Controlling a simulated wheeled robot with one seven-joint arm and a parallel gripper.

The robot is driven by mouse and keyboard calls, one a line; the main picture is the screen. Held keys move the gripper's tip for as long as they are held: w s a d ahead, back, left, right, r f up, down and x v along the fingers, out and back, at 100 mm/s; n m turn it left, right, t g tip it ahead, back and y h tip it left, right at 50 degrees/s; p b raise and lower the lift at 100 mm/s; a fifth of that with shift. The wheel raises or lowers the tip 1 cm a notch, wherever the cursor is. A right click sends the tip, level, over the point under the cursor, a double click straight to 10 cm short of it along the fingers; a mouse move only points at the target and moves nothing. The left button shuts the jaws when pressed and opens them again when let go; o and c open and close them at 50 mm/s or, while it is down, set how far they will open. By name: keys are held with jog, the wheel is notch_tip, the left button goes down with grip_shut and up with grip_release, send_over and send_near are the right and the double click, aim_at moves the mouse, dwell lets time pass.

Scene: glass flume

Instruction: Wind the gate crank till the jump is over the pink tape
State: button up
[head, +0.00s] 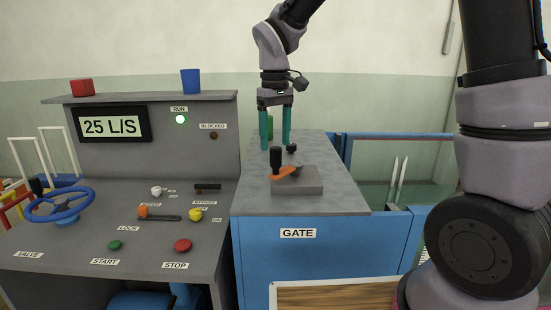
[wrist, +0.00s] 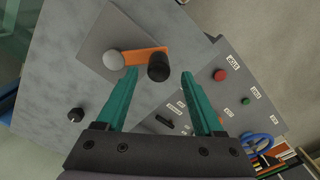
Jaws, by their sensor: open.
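The gate crank is an orange arm (wrist: 146,56) with an upright black knob (head: 276,160) at one end, on a grey block (head: 300,183) on top of the blue cabinet labelled GATE (head: 298,233). In the wrist view the black knob (wrist: 159,68) lies ahead of and between my fingers, and a pale round hub (wrist: 114,60) is at the other end of the arm. My gripper (head: 275,146) points down with its green fingers open above the cabinet top, close to the knob. It is empty. The jump and the pink tape cannot be made out.
The control desk stands left of the cabinet, with a blue handwheel (head: 60,206), a green start button (head: 115,245) and a red stop button (head: 183,246). A small black knob (wrist: 75,115) stands on the cabinet top.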

aim_at(276, 147)
notch_tip(276, 147, down, 6)
jog(key=shift+d+r, duration=0.1)
jog(key=shift+r, duration=0.05)
grip_shut()
dwell(1.5)
